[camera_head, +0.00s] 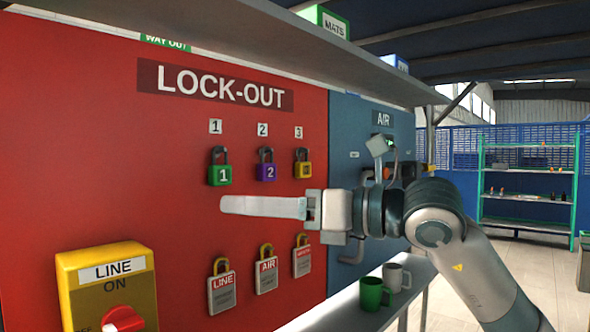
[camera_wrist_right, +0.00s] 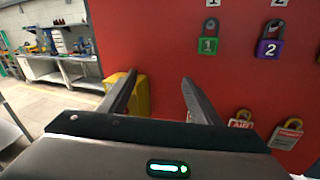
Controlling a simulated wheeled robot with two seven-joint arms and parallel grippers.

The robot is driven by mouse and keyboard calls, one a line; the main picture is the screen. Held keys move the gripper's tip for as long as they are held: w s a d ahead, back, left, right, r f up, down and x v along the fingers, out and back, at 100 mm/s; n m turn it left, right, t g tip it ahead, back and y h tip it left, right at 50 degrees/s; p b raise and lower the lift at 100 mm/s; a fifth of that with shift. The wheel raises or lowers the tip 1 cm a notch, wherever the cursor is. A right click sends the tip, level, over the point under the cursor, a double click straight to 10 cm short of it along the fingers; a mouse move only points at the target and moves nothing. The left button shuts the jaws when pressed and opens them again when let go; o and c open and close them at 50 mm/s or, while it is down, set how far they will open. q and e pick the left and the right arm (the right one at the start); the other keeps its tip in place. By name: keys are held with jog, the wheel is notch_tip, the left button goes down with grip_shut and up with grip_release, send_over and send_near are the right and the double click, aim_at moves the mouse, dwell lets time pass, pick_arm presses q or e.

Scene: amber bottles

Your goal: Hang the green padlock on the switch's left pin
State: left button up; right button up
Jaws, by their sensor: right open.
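The green padlock (camera_head: 220,174), marked 1, hangs on the red board under the number 1 tag; it also shows in the right wrist view (camera_wrist_right: 208,45). My left gripper is not in view.
A purple padlock (camera_head: 266,171) and a yellow padlock (camera_head: 303,169) hang right of the green one. Several tags (camera_head: 222,292) hang below. A shelf (camera_head: 290,30) runs overhead. A green mug (camera_head: 372,293) and a grey mug (camera_head: 396,277) stand on a lower ledge.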

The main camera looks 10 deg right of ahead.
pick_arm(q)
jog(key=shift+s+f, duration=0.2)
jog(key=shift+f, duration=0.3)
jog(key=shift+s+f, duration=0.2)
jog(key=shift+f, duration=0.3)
pick_arm(e)
jog(key=w+d+r+m+t+h, duration=0.1)
jog(key=w+d+r+t+h, duration=0.1)
jog(key=d+r+t+h, duration=0.2)
jog(key=shift+w+d+r+m, duration=0.2)
jog(key=shift+d+r+m, duration=0.2)
jog(key=shift+d+r, duration=0.45)
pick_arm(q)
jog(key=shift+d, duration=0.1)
pick_arm(e)
jog(key=shift+f, duration=0.1)
